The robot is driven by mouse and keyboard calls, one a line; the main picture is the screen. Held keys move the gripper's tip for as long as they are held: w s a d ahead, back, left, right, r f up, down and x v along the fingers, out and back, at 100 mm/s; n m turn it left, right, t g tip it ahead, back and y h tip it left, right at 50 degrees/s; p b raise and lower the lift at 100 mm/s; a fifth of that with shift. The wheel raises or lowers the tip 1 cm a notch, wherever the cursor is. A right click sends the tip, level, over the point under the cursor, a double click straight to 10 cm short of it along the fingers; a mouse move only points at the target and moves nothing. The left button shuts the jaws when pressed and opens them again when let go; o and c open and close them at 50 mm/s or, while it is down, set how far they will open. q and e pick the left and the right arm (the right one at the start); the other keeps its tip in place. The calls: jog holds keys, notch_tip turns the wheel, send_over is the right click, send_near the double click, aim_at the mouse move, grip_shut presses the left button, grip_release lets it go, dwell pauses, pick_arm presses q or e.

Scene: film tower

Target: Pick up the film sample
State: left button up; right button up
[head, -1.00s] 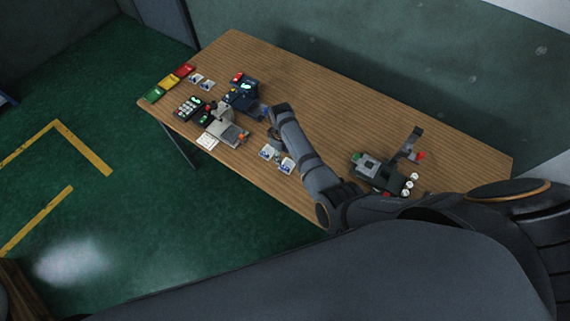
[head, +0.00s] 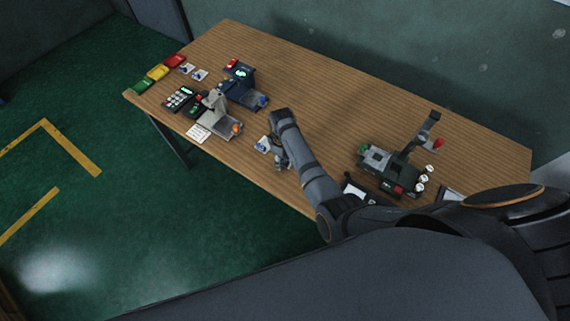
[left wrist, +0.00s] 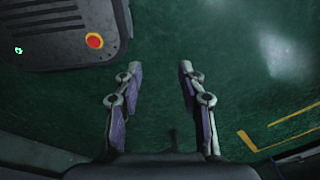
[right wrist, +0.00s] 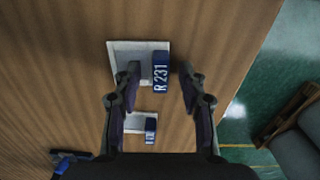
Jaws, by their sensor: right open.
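A film sample, a pale square card with a blue tab marked R 231 (right wrist: 160,72), lies on the wooden table in the right wrist view. My right gripper (right wrist: 161,70) is open above it, with one finger on each side of the blue tab. I cannot tell whether they touch. A second, similar sample (right wrist: 135,122) lies just below it in that view. In the head view one sample (head: 263,144) shows beside my right gripper (head: 281,160); the other is hidden by it. My left gripper (left wrist: 160,72) is open and empty over the green floor.
On the wooden table (head: 330,90), a grey device (head: 217,120), a blue device (head: 245,90) and coloured trays (head: 158,72) stand at the left. A dark green device with an upright arm (head: 392,168) stands at the right. The far middle of the table is clear.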

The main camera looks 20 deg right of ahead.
jog(key=shift+r, duration=0.2)
jog(key=shift+c, duration=1.1)
grip_shut()
